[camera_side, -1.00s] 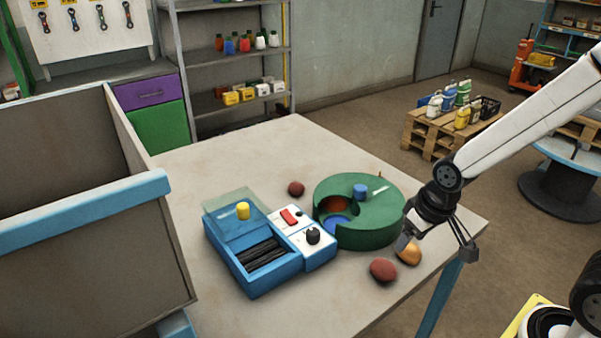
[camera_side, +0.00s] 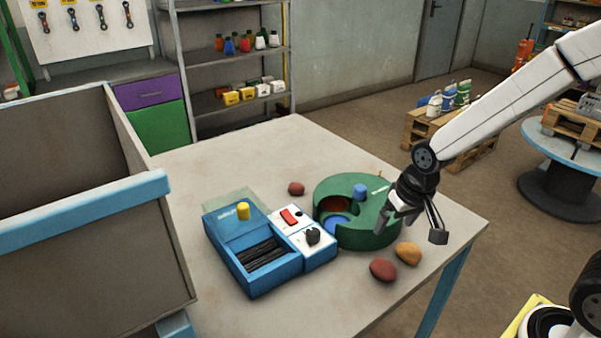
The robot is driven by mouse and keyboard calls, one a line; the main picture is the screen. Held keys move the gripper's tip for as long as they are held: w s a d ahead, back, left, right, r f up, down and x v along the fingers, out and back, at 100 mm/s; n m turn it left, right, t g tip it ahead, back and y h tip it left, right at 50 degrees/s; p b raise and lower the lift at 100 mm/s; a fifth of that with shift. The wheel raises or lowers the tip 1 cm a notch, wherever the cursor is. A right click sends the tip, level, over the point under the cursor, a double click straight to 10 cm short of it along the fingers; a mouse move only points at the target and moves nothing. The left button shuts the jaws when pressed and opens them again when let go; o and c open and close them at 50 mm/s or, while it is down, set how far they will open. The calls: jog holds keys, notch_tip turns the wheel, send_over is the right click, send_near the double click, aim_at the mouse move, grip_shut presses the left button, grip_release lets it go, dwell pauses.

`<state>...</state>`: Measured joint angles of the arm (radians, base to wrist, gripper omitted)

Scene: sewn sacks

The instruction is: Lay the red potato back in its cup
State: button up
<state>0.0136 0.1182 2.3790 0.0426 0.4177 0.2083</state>
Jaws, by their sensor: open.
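A dark red potato (camera_side: 383,270) lies on the table near its front right part, in front of the green round holder. A smaller red potato (camera_side: 296,188) lies behind the blue box, left of the holder. A golden potato (camera_side: 408,253) lies right beside the front red one. The green round holder (camera_side: 372,232) has a red-lined cup (camera_side: 334,204) and a blue-lined cup (camera_side: 337,224) showing, and a blue knob (camera_side: 360,191) on top. My gripper (camera_side: 410,232) is open and empty, above the holder's right side and the golden potato.
A blue box (camera_side: 262,277) with dark slots, a yellow knob and a white control panel (camera_side: 304,236) stands left of the holder. A large grey bin with a blue rim (camera_side: 85,213) fills the left. The table's back (camera_side: 270,145) is clear.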

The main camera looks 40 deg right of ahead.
jog(key=w+d+m+y, duration=0.1)
jog(key=w+m, duration=1.1)
jog(key=w, duration=0.7)
jog(key=m+y, duration=0.2)
jog(key=m, duration=0.8)
send_near(298, 184)
notch_tip(298, 184, down, 2)
jog(key=shift+w+a+f+m, duration=0.25)
jog(key=shift+w+m, duration=0.2)
jog(key=shift+m, duration=0.05)
jog(key=shift+x, duration=1.3)
jog(key=shift+x, duration=2.6)
